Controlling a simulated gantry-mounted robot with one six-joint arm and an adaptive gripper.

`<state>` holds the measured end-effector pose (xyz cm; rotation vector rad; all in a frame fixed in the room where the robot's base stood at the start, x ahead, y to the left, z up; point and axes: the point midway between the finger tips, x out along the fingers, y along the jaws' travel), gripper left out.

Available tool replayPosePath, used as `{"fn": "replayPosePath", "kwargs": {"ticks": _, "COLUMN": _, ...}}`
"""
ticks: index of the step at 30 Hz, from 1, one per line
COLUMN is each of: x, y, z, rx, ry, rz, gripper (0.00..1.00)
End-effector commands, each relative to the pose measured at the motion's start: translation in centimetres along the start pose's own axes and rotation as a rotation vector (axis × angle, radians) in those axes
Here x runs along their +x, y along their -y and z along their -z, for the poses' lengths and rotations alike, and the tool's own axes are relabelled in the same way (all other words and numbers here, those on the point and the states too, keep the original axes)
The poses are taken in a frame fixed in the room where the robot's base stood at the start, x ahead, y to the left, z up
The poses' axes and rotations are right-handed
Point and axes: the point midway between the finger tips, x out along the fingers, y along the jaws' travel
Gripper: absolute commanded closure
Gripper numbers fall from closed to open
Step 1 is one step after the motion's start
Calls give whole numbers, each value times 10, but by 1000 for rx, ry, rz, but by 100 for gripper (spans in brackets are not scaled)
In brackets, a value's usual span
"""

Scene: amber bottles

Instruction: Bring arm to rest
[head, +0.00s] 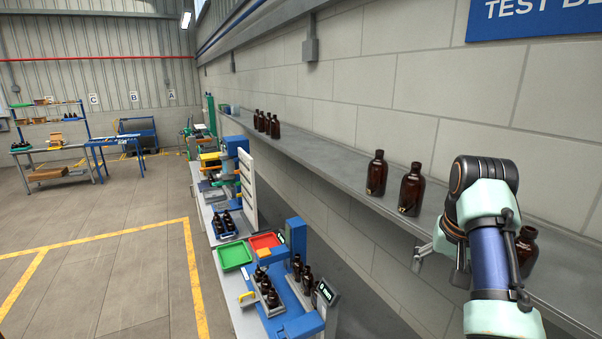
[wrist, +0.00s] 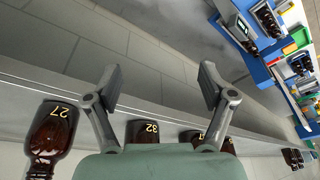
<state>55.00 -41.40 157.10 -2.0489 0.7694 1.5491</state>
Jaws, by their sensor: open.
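My gripper (head: 422,258) is at the front edge of the grey wall shelf (head: 335,172) in the head view, mostly hidden behind my arm. In the wrist view my gripper (wrist: 160,84) has its fingers spread wide, with nothing between them but the floor beyond the shelf edge. Amber bottles stand upright on the shelf: one (head: 376,174), a nearer one (head: 412,190), and one partly hidden behind my arm (head: 527,252).
Several more bottles (head: 267,123) stand farther along the shelf. Below, a workbench holds a green tray (head: 234,255), a red tray (head: 266,241) and racks of dark bottles (head: 268,290). The wall is close behind the shelf. Open floor (head: 100,262) lies at left.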

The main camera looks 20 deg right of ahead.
Motion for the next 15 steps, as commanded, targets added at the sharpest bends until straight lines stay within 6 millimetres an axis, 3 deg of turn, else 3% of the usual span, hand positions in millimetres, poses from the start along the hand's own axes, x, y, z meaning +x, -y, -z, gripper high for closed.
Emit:
{"fn": "replayPosePath", "kwargs": {"ticks": 1, "x": 22, "y": 24, "z": -4, "rx": -39, "ry": -33, "rz": 13, "gripper": 18}}
{"fn": "replayPosePath", "kwargs": {"ticks": 4, "x": 61, "y": 80, "z": -20, "rx": -127, "ry": -132, "rz": 50, "gripper": 18}}
{"fn": "replayPosePath", "kwargs": {"ticks": 8, "x": 102, "y": 154, "z": -72, "rx": -253, "ry": -284, "rz": 118, "gripper": 18}}
{"fn": "replayPosePath", "kwargs": {"ticks": 12, "x": 119, "y": 213, "z": -158, "rx": -380, "ry": -447, "rz": 208, "gripper": 18}}
{"fn": "replayPosePath", "kwargs": {"ticks": 15, "x": 112, "y": 236, "z": -232, "rx": -462, "ry": -561, "rz": 282, "gripper": 18}}
